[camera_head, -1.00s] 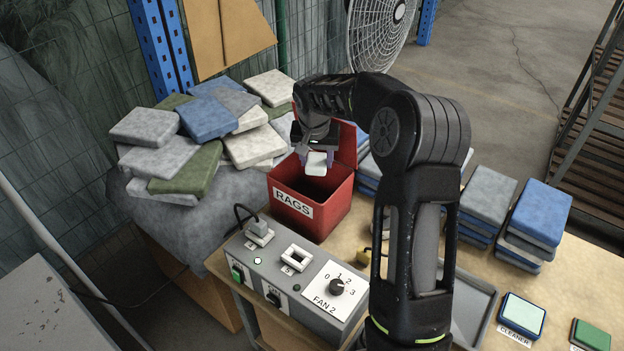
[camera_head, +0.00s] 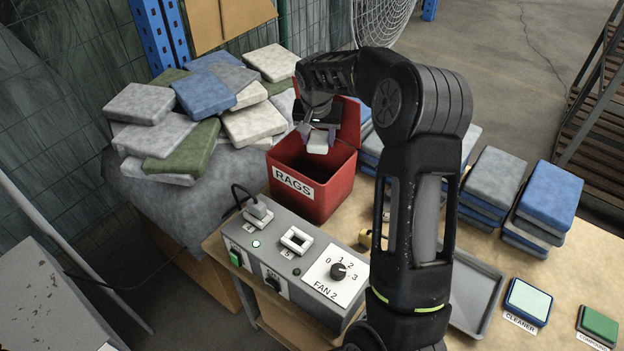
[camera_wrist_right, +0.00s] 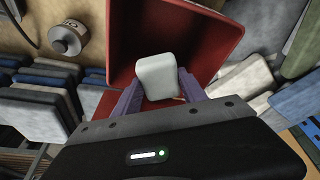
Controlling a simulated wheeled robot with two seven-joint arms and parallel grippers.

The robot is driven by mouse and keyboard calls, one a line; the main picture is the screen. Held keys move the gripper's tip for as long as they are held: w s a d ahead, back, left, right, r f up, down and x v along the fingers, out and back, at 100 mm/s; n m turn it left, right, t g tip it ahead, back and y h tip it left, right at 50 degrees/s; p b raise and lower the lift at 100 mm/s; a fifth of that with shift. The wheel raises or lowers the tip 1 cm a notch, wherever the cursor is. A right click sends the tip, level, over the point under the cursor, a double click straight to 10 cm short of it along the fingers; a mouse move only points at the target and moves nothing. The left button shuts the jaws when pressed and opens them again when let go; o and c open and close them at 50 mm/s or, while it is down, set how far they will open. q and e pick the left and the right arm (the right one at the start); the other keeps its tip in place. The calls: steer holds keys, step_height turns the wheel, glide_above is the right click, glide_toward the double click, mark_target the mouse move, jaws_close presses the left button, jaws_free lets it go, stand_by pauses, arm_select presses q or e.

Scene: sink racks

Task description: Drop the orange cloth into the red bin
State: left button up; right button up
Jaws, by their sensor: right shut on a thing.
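The red bin (camera_head: 338,194), marked RAGS, stands open on the bench in the middle of the head view. Its inside also shows in the right wrist view (camera_wrist_right: 212,38). My right gripper (camera_head: 318,140) points down over the bin's opening. It is shut on a small pale, off-white block-like piece (camera_head: 318,145), which sits between the purple-grey fingers in the wrist view (camera_wrist_right: 157,76). I cannot tell whether the piece is above the rim or slightly inside. No orange cloth shows in either view. My left gripper is out of view.
A grey switch box (camera_head: 300,265) with a FAN 2 knob stands in front of the bin. A heap of grey, blue and green folded cloths (camera_head: 190,125) lies to the left. Blue and grey stacks (camera_head: 545,195) and a grey tray (camera_head: 475,290) are to the right.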

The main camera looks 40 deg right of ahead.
steer(key=shift+f+b, duration=0.5)
steer(key=shift+f, duration=0.8)
steer(key=o, duration=1.5)
steer(key=b+v, duration=0.1)
steer(key=v, duration=0.7)
steer(key=shift+f, duration=0.1)
